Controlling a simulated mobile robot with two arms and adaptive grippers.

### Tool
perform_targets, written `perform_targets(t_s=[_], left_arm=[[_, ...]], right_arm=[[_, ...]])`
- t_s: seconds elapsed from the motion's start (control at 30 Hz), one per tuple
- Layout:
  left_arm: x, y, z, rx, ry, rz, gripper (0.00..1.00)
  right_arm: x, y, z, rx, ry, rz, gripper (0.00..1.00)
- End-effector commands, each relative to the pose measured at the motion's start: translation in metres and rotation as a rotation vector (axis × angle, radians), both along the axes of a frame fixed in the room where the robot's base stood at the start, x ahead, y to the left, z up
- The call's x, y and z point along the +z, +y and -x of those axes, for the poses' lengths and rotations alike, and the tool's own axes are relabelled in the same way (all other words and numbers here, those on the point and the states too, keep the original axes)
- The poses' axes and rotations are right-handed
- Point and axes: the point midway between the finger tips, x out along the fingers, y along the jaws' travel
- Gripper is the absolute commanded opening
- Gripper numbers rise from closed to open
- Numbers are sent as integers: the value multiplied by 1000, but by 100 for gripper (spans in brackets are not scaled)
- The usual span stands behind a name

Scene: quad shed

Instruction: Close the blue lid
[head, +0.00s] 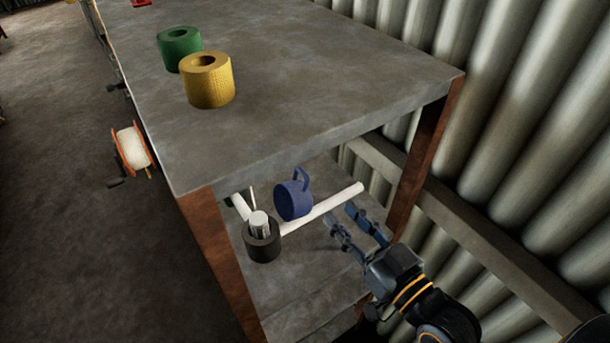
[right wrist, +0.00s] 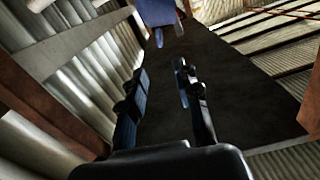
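A blue round lid (head: 293,201) with an upright loop handle sits on the white pipework (head: 322,211) on the shelf under the bench. My right gripper (head: 341,215) is open and empty, to the right of the lid and apart from it. In the right wrist view, my right gripper (right wrist: 160,82) shows a clear gap between its fingers. A blue piece (right wrist: 157,13), likely the lid, is at the top edge beyond the fingertips and partly cut off. Whether the lid is open or closed is hard to tell. My left gripper is not in view.
The bench top (head: 310,70) overhangs the shelf, with rusty legs (head: 425,150) at the corners. A black collar (head: 262,243) stands left of the lid. Green (head: 179,48) and yellow (head: 208,82) rolls stand on top. A corrugated wall (head: 530,110) is close on the right.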

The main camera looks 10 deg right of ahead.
Motion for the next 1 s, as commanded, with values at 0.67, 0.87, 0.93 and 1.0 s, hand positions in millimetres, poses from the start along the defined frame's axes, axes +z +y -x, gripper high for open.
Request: perform_targets(t_s=[0.67, 0.87, 0.93, 1.0], left_arm=[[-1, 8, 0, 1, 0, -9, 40], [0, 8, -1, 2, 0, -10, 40], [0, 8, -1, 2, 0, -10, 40], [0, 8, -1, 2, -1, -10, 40]], right_arm=[[1, 39, -109, 0, 2, 0, 32], [0, 43, -120, 1, 3, 1, 32], [-1, 44, -121, 1, 4, 1, 32], [-1, 44, -121, 1, 4, 1, 32]])
